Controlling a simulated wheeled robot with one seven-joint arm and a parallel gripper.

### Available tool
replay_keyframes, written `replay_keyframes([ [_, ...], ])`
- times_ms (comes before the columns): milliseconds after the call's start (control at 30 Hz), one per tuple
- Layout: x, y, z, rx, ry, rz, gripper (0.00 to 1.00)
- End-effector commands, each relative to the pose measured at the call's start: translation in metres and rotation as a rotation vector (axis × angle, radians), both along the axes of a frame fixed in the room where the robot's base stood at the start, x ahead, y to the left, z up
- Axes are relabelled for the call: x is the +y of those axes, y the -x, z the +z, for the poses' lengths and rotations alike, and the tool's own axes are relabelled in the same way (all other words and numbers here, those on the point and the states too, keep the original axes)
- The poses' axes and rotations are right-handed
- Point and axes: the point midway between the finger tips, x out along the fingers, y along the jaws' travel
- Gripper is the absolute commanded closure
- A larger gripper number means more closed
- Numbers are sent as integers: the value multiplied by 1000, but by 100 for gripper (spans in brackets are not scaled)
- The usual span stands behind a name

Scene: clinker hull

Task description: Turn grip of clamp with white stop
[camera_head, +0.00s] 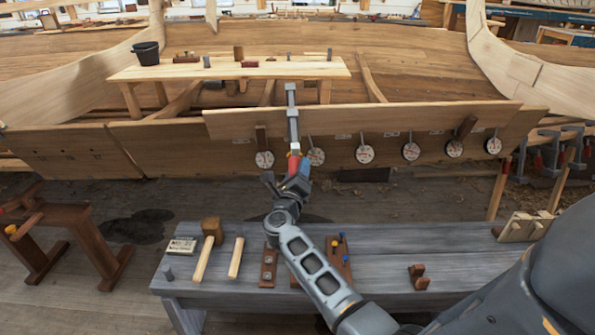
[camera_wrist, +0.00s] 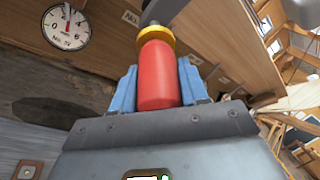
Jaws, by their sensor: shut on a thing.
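A grey bar clamp (camera_head: 292,112) stands upright against the hull planking, its head at the front edge of the raised plank. Its red grip (camera_head: 293,163) hangs at the lower end and also shows large in the wrist view (camera_wrist: 157,75). A yellow collar (camera_wrist: 157,36) sits at the far end of the grip. My gripper (camera_head: 299,173) is at this grip, with its blue fingers on both sides of it in the wrist view (camera_wrist: 158,88). It is shut on the red grip.
Several round dials (camera_head: 365,154) hang along the lower plank; one (camera_wrist: 66,27) is close in the wrist view. A grey bench (camera_head: 420,262) below holds a mallet (camera_head: 208,245) and several small tools. A brown sawhorse (camera_head: 75,225) stands at left. More clamps hang at right.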

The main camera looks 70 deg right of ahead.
Motion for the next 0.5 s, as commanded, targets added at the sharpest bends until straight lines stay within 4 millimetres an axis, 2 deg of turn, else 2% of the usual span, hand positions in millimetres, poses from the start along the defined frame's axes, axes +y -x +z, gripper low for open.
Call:
replay_keyframes([
  [500,1,2,1,406,213,-168,87],
])
